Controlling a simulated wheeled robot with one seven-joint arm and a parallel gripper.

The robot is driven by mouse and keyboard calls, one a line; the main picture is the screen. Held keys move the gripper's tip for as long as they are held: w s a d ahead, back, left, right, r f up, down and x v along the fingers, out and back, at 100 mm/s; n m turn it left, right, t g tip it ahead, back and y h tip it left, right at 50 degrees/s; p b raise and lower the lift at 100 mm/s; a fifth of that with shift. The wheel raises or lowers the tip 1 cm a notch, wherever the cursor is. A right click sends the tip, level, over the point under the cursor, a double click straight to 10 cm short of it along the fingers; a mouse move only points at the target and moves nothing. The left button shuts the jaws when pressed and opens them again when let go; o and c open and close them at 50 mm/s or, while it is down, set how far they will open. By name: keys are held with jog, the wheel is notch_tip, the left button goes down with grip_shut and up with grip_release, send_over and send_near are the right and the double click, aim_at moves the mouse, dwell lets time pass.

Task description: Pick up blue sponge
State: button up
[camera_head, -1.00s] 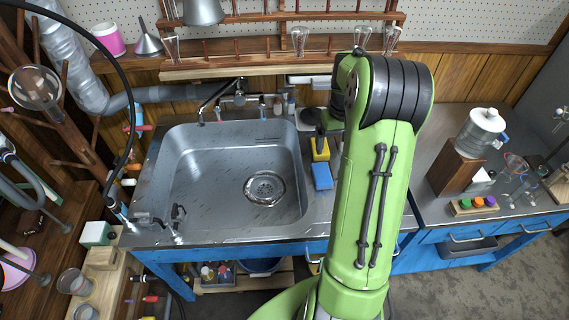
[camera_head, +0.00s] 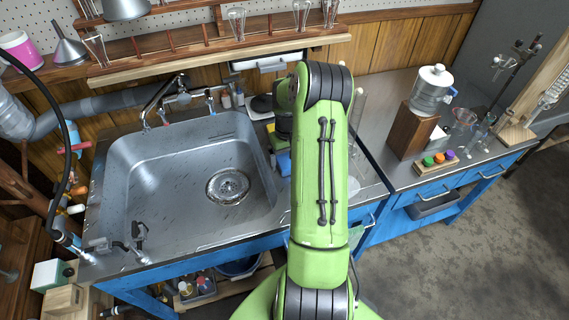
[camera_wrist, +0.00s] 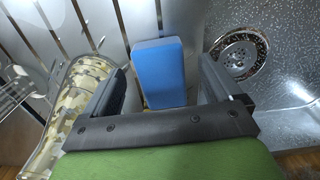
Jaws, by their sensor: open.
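The blue sponge (camera_wrist: 159,74) shows in the wrist view as an upright-looking block between the two fingers of my gripper (camera_wrist: 160,88). The fingers are open, one on each side of it, with gaps between them and the sponge. A bit of yellow shows at its lower end. In the head view only part of the blue sponge (camera_head: 284,162) shows, on the strip right of the sink, beside my green arm. My arm hides the rest of the sponge and most of my gripper there.
The steel sink (camera_head: 180,185) with its drain (camera_head: 228,186) is left of the sponge. A camouflage-patterned object (camera_wrist: 78,108) lies close to the left finger in the wrist view.

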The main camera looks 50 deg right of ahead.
notch_tip(320, 180, down, 3)
jog(key=shift+r, duration=0.35)
jog(key=shift+c, duration=0.4)
jog(key=c, duration=0.9)
